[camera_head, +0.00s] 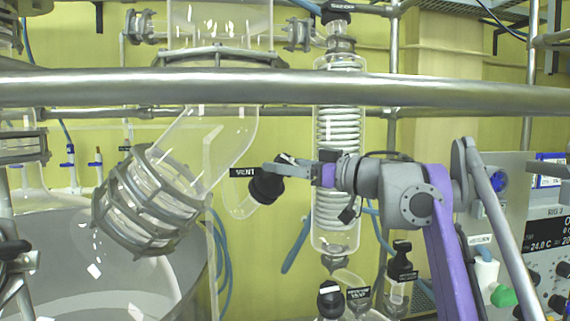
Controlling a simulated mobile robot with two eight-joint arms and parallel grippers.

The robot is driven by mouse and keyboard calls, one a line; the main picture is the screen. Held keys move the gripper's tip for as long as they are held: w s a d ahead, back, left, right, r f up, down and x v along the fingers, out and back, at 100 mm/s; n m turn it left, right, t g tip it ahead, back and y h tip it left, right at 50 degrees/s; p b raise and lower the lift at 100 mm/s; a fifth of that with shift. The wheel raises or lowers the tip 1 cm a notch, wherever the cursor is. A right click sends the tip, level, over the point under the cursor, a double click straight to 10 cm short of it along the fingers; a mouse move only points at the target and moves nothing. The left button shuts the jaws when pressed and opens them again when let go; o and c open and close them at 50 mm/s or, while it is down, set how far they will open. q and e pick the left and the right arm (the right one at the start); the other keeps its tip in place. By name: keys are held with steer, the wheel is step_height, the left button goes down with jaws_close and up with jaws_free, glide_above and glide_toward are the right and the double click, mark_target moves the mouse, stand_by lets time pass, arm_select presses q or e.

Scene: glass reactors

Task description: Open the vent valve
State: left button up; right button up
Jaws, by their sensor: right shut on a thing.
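The vent valve has a black knob (266,185) on a short clear glass side tube, beside a black label reading VENT (244,173). My right gripper (276,172) reaches in from the right on its purple and grey arm. Its fingers are shut on the black knob and partly cover it. How far the knob is turned cannot be told. My left gripper is not in view.
A thick metal rail (450,92) crosses the whole view in front of the glassware. A glass coil condenser (338,110) stands behind my right wrist. A flanged glass joint (150,200) is at left, and a control panel (545,255) at right.

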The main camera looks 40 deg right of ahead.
steer(key=o, duration=1.4)
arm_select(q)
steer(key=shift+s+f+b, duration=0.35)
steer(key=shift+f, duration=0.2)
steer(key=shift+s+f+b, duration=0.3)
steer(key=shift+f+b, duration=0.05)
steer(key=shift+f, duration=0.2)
arm_select(e)
steer(key=v, duration=1)
steer(key=shift+s+d+f, duration=0.1)
steer(key=shift+s, duration=0.3)
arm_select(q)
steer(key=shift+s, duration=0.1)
